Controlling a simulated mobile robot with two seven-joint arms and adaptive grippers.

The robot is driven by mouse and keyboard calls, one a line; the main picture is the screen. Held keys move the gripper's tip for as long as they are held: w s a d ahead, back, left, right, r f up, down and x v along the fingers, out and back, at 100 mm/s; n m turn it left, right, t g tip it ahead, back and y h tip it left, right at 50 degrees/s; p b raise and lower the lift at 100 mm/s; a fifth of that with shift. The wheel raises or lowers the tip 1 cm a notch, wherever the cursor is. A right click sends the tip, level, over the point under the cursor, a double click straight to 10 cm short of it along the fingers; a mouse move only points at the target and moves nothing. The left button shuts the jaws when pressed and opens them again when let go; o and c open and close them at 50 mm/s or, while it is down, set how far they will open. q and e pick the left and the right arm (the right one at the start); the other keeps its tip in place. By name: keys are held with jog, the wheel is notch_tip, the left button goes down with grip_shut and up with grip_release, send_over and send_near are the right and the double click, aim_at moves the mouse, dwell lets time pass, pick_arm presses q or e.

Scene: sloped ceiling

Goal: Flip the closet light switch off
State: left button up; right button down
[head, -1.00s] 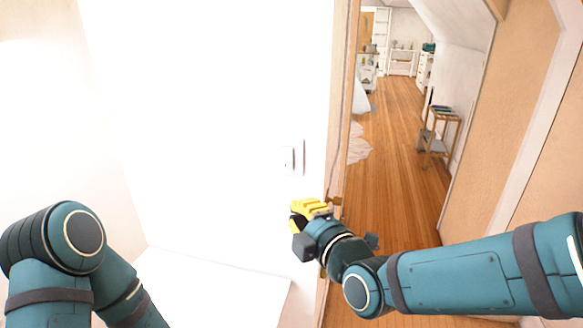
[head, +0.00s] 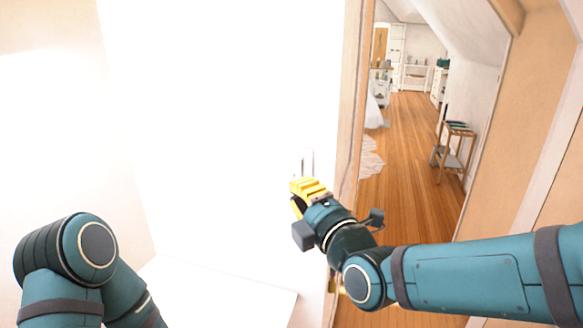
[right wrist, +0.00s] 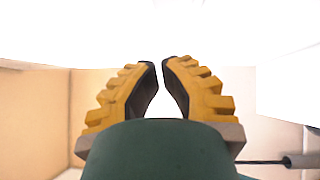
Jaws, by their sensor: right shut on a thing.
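The light switch (head: 304,163) shows faintly on the bright white wall in the head view, as thin grey upright outlines. My right gripper (head: 298,190) is right at it and covers its lower part. In the right wrist view, the yellow fingers of my right gripper (right wrist: 161,66) are drawn close together, with a narrow gap at the tips. They are shut on what appears to be the switch, but glare washes out the contact. Whether the switch is on or off cannot be told. My left gripper is out of view; only part of my left arm shows at lower left.
The wall around the switch is overexposed. A wooden door frame (head: 348,130) stands just right of the switch. Beyond it, a wooden floor (head: 410,150) leads to a far room. A small side table (head: 456,150) stands along the right wall. A white surface (head: 225,290) lies below.

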aim_at(294, 169)
jog(key=w, duration=0.3)
jog(key=w+a, duration=0.1)
jog(key=w, duration=0.2)
jog(key=w+r, duration=0.1)
jog(key=w, duration=0.2)
jog(key=shift+w+a, duration=0.2)
jog(key=shift+a, duration=0.15)
